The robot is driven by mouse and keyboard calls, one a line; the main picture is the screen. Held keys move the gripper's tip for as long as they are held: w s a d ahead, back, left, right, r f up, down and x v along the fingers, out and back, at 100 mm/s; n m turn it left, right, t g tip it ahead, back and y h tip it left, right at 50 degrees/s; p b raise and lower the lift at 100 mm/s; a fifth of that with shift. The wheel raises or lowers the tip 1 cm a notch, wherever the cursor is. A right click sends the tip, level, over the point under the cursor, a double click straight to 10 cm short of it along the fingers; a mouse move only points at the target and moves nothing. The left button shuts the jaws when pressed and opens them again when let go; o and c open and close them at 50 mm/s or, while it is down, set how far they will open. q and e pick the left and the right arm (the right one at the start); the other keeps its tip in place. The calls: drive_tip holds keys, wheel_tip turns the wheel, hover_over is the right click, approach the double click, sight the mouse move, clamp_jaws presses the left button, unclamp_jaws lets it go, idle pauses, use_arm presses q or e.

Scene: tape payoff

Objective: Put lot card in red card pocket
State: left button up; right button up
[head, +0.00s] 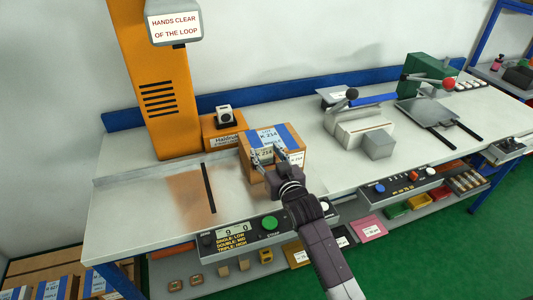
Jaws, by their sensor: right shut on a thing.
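My right gripper (268,156) comes up from the lower right and is at the near face of a cardboard carton on the bench. I cannot tell whether the card touches the carton. I cannot clearly make out a red card pocket. My left gripper is not in view.
The white bench (130,214) has clear room at left, beside a black bar (209,188). An orange column (160,95) stands behind. A grey block (379,144) and a green machine (428,67) stand to the right. Below are a green button (269,223) and coloured bins.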

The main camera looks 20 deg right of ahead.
drive_tip(key=o, duration=0.7)
drive_tip(key=shift+f, duration=0.1)
drive_tip(key=shift+s, duration=0.1)
drive_tip(key=s, duration=0.4)
drive_tip(key=s+r+b, duration=0.1)
drive_tip(key=s, duration=0.2)
drive_tip(key=s+r, duration=0.1)
drive_tip(key=s, duration=0.3)
drive_tip(key=shift+s+d+b, duration=0.2)
drive_tip(key=shift+s+b, duration=0.15)
